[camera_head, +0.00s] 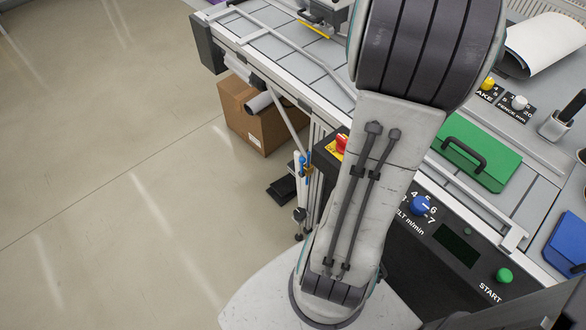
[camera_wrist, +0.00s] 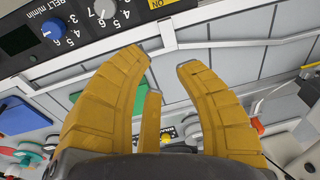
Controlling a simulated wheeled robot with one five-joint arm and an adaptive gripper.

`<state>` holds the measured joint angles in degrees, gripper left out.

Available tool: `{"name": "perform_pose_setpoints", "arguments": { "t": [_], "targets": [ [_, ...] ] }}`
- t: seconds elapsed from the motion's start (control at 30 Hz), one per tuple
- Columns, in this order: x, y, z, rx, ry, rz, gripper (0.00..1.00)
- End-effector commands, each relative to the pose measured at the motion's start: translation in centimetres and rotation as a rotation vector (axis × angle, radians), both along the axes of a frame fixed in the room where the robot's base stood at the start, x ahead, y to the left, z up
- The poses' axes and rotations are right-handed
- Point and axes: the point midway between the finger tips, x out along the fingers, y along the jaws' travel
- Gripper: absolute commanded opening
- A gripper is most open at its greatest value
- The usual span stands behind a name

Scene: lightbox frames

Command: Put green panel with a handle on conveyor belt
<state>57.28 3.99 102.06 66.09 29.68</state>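The green panel (camera_head: 487,168) with a black arched handle lies flat on the right side of the machine in the head view. In the wrist view only slivers of the green panel (camera_wrist: 138,101) show around the left finger. The conveyor belt (camera_head: 284,50) is a grey, segmented surface between light rails; its grey segments also show in the wrist view (camera_wrist: 235,62). My gripper (camera_wrist: 165,63) has yellow fingers, spread open and empty above the machine. My arm hides the gripper in the head view.
A control panel (camera_head: 456,250) with a blue knob and green start button runs along the near edge. A blue panel (camera_head: 569,243) lies at the far right. A red button (camera_head: 341,143) is beside my arm. A cardboard box (camera_head: 258,118) stands on the floor; open floor lies left.

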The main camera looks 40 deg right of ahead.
Motion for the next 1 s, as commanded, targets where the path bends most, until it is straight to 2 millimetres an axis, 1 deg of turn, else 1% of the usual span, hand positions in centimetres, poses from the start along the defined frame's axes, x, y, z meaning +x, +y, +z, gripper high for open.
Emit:
{"name": "perform_pose_setpoints", "arguments": {
  "t": [0.03, 0.07, 0.1, 0.17, 0.2, 0.27, 0.3, 0.4, 0.5, 0.6, 0.7, 0.83, 1.0],
  "targets": [
    [1.5, 2.9, 0.3, -0.018, -0.006, 0.119, 0.3],
    [2.1, 4.5, 0.4, -0.028, -0.009, 0.186, 0.3],
    [2.9, 6.6, 0.5, -0.041, -0.014, 0.276, 0.3],
    [3.6, 9.7, 0.5, -0.062, -0.022, 0.412, 0.3],
    [3.9, 11.7, 0.5, -0.073, -0.027, 0.501, 0.3],
    [4.1, 14.7, 0.3, -0.094, -0.037, 0.633, 0.3],
    [4.0, 16.6, 0.1, -0.107, -0.045, 0.72, 0.3],
    [3.3, 20.7, -0.5, -0.139, -0.064, 0.926, 0.3],
    [2.2, 24.0, -1.3, -0.166, -0.083, 1.106, 0.3],
    [1.0, 26.4, -2.0, -0.19, -0.101, 1.251, 0.3],
    [0.0, 28.0, -2.7, -0.208, -0.116, 1.364, 0.3],
    [-0.9, 29.2, -3.3, -0.223, -0.129, 1.454, 0.3],
    [-1.3, 29.7, -3.6, -0.231, -0.135, 1.499, 0.3]
  ]
}}
